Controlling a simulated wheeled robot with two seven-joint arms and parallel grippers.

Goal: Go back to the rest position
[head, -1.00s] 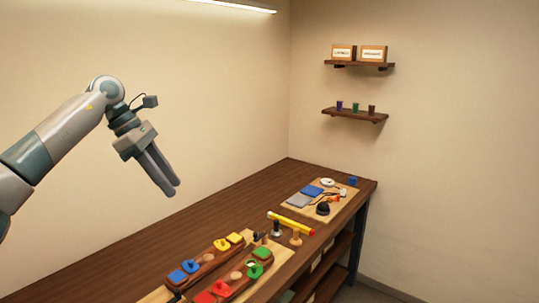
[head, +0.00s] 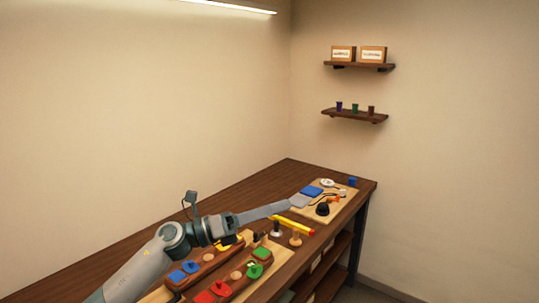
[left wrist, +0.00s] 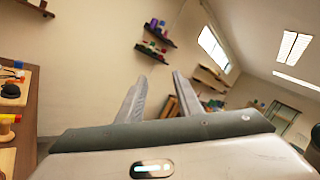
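My left gripper (head: 288,206) shows in the head view above the workbench (head: 232,191), its fingers pointing right. In the left wrist view my left gripper (left wrist: 160,82) has its two fingers apart with nothing between them, so it is open and empty. In the head view it passes in front of part of the long wooden holders and hides some of their pieces. The tips appear near the grey pad, but the height above the bench is hard to tell. My right gripper is not in view.
Wooden holders carry a blue piece (head: 177,276), a red piece (head: 222,287) and a green piece (head: 254,271). A yellow-and-red bar (head: 294,225) lies behind them. A board holds a blue pad (head: 311,191) and a black knob (head: 323,208). Shelves (head: 354,115) hang on the wall.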

